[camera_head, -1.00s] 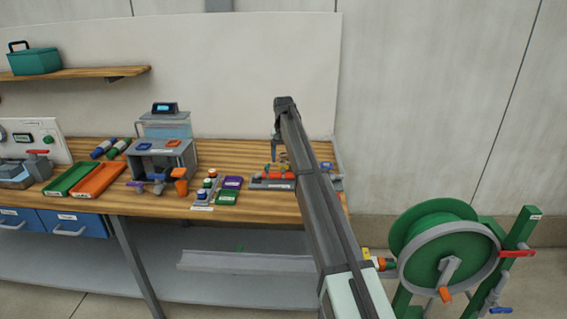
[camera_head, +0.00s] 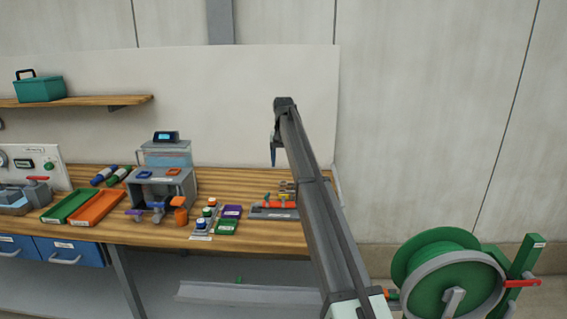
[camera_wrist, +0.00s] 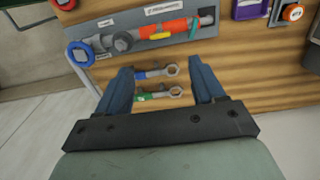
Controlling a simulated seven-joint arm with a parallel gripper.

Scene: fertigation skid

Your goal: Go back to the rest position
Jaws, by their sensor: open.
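My gripper (camera_wrist: 161,77) is open and empty in the wrist view, its two blue fingers spread above the bench. In the head view my gripper (camera_head: 274,156) hangs from the raised arm above the right part of the bench, over the grey manifold. The manifold (camera_head: 268,213) carries an orange-red body and a yellow handle; its grey base plate also shows at the top of the wrist view (camera_wrist: 125,22). Two small wrenches, one blue-marked (camera_wrist: 155,72) and one green-marked (camera_wrist: 158,94), lie on the wood and show between the fingers.
The wooden bench (camera_head: 265,236) carries a green tray (camera_head: 70,206), an orange tray (camera_head: 97,208), a grey dosing stand (camera_head: 165,186) and several capped bottles. A green hose reel (camera_head: 435,275) stands to the right. The wall space above the bench is clear around my gripper.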

